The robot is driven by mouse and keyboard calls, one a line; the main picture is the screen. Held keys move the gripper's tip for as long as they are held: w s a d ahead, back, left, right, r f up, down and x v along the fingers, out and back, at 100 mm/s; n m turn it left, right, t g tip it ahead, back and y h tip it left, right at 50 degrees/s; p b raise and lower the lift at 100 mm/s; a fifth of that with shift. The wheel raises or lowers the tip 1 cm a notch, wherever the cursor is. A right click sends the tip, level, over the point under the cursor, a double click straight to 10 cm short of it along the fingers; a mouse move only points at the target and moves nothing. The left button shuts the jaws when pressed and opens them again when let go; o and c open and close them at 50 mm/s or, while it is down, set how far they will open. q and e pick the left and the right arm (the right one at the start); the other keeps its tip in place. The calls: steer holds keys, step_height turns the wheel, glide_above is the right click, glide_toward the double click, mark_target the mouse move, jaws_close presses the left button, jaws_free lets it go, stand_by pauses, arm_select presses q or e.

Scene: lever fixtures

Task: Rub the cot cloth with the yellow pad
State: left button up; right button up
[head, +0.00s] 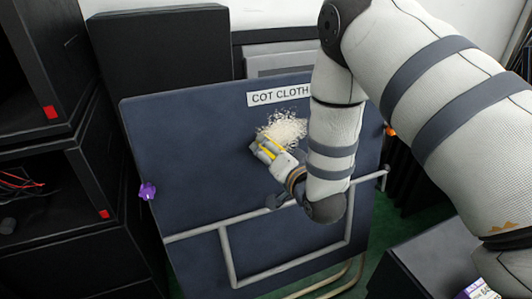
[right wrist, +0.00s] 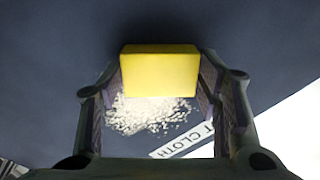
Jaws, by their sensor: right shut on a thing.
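The cot cloth (head: 190,150) is a dark blue upright panel with a "COT CLOTH" label (head: 280,94) near its top edge. A patch of white specks (head: 287,127) is on its upper middle. My right gripper (head: 265,148) is at the patch's lower left edge, shut on the yellow pad (right wrist: 160,75). In the right wrist view the pad sits between the fingers, with the white specks (right wrist: 145,114) showing below it. I cannot tell whether the pad touches the cloth. Only slivers of yellow show in the head view. My left gripper is not in view.
A metal tube frame (head: 226,255) crosses the panel's lower part. A purple knob (head: 147,191) is at its left edge and an orange thing (head: 390,131) beyond its right edge. Black cabinets (head: 45,175) stand left, and a dark box (head: 425,265) is at lower right.

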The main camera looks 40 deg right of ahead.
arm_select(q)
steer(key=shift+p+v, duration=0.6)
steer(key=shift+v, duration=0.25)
arm_select(e)
steer(key=shift+s+d+r, duration=0.1)
steer(key=shift+s+d, duration=0.1)
steer(key=shift+d, duration=0.7)
steer(key=shift+s+d+f, duration=0.1)
steer(key=shift+s+d, duration=0.05)
steer(key=shift+d, duration=0.7)
steer(key=shift+s+d+r, duration=0.1)
steer(key=shift+s+d, duration=0.1)
steer(key=shift+d, duration=0.7)
